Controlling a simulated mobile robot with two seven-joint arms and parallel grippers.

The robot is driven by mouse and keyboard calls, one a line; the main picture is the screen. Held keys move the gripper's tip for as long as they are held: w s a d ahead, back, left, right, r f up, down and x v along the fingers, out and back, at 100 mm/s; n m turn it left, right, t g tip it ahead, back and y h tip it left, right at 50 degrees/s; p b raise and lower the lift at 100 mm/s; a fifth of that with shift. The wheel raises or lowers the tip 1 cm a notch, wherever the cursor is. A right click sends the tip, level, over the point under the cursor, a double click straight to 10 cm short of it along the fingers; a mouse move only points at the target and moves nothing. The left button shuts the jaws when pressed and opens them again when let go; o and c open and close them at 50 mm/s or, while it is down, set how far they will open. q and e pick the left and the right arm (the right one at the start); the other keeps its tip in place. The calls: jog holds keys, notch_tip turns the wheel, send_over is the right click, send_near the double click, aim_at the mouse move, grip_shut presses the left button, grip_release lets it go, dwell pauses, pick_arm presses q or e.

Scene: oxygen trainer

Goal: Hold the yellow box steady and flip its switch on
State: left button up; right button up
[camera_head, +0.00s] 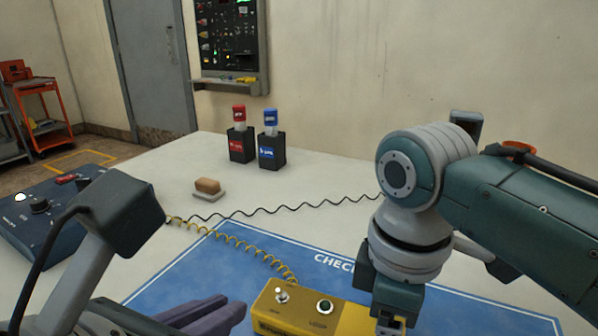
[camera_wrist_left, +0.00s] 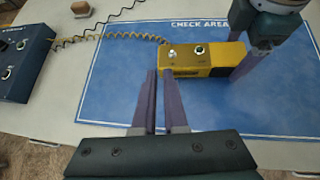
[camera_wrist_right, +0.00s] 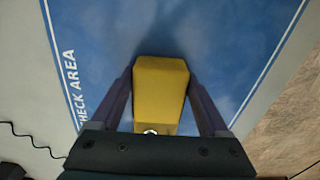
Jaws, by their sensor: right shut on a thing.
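The yellow box (camera_head: 300,312) lies on the blue mat, with a small metal toggle switch (camera_head: 281,293) and a dark round button or lamp (camera_head: 324,306) on its top. In the left wrist view the box (camera_wrist_left: 205,70) has its switch (camera_wrist_left: 172,54) at the left end. My right gripper (camera_wrist_right: 160,95) is shut on the yellow box (camera_wrist_right: 161,85) from above, one finger on each side, at the end away from the switch. My left gripper (camera_wrist_left: 158,72) is empty, its fingers separated by a narrow gap, in front of the box's switch end. The lever's exact tilt is too small to tell.
The blue check-area mat (camera_head: 190,280) lies on the pale table. A coiled yellow cord (camera_head: 250,250) runs to the box. A blue control unit (camera_head: 40,220) stands left. A sponge (camera_head: 208,187) and red-topped (camera_head: 240,140) and blue-topped (camera_head: 271,145) holders stand farther back.

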pick_arm(q)
jog(key=s+f, duration=0.1)
jog(key=s+f+n+t, duration=0.1)
jog(key=shift+s+a+f+n+t+y, duration=0.3)
jog(key=shift+a, duration=0.05)
grip_shut()
jog(key=shift+t+h, duration=0.4)
jog(key=shift+t, duration=0.3)
jog(key=s, duration=0.2)
jog(key=s+f, duration=0.1)
jog(key=s+d, duration=0.1)
jog(key=s, duration=0.1)
jog(key=shift+s+f, duration=0.25)
jog(key=shift+s, duration=0.05)
jog(key=shift+s+d, duration=0.2)
jog(key=shift+s, duration=0.15)
jog(key=shift+w, duration=0.15)
send_near(279, 297)
jog(key=f, duration=0.1)
jog(key=w+f, duration=0.2)
jog(key=f, duration=0.1)
jog(key=shift+d, duration=0.35)
jog(key=shift+w+d+r, duration=0.1)
jog(key=shift+w+r, duration=0.2)
jog(key=shift+w, duration=0.25)
jog(key=shift+w+d+r, duration=0.1)
jog(key=shift+w+r, duration=0.15)
jog(key=shift+w, duration=0.25)
jog(key=shift+w+r, duration=0.25)
jog(key=shift+w, duration=0.25)
